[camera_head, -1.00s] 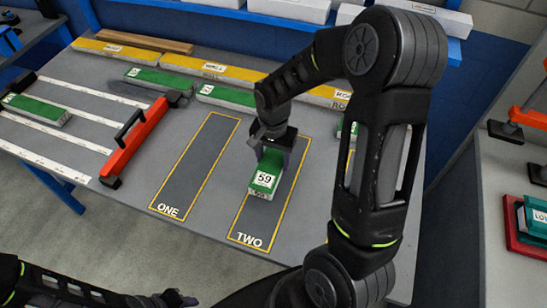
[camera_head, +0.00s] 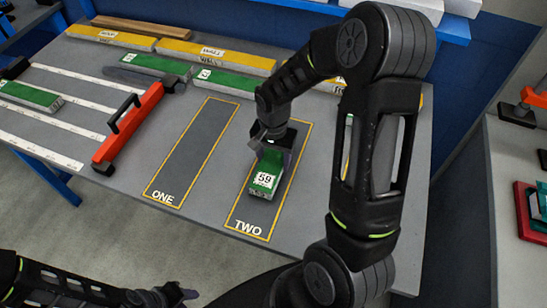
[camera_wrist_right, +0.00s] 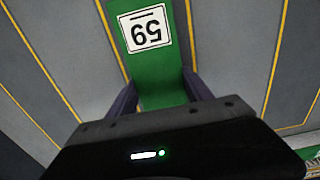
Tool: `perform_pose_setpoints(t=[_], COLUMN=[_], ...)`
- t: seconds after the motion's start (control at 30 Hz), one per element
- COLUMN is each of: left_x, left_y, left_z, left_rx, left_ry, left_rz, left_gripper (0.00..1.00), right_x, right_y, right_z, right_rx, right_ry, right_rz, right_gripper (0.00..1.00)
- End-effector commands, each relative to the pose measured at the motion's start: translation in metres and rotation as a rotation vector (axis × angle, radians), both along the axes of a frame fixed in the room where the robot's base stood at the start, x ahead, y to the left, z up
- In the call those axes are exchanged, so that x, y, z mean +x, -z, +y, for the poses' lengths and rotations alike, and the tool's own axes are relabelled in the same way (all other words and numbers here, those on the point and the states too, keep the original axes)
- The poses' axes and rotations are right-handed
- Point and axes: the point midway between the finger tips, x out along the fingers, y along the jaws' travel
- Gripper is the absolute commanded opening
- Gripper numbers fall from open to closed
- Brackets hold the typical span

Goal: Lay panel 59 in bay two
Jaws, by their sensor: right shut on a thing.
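Panel 59 (camera_head: 264,180) is a short green-topped block with a white label reading 59. It shows over bay two (camera_head: 240,223), a yellow-outlined strip marked TWO, with its length roughly along the bay. I cannot tell whether it touches the table. My right gripper (camera_head: 272,150) is shut on the panel's far end. In the right wrist view the panel (camera_wrist_right: 155,75) sits between both fingers, with yellow lines to either side. Bay one (camera_head: 165,186) to the left is empty. My left gripper (camera_head: 183,294) is at the bottom edge, away from the table; its jaws are too small to judge.
An orange clamp-like tool (camera_head: 128,130) lies left of bay one. Several other green panels and yellow panels (camera_head: 215,55) line the back of the table. White strips (camera_head: 80,100) lie at the left. My right arm hides the table's right part.

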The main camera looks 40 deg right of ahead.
Motion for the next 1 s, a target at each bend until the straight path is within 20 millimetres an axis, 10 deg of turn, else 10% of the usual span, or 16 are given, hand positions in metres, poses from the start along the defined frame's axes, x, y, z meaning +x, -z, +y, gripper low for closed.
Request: perform_pose_setpoints(t=[0.93,0.97,1.0], left_x=[0.000,0.000,0.000], left_y=[0.012,0.011,0.011], left_z=[0.000,0.000,0.000], left_rx=[0.000,0.000,0.000], left_ry=[-0.001,-0.001,-0.001], left_rz=[0.000,0.000,0.000], left_gripper=[0.36,0.36,0.36], right_x=[0.000,0.000,0.000], right_y=[0.012,0.012,0.011], right_z=[0.000,0.000,0.000], right_rx=[0.000,0.000,0.000], right_ry=[0.000,0.001,0.000], right_rz=[0.000,0.000,0.000], right_gripper=[0.15,0.60,0.63])
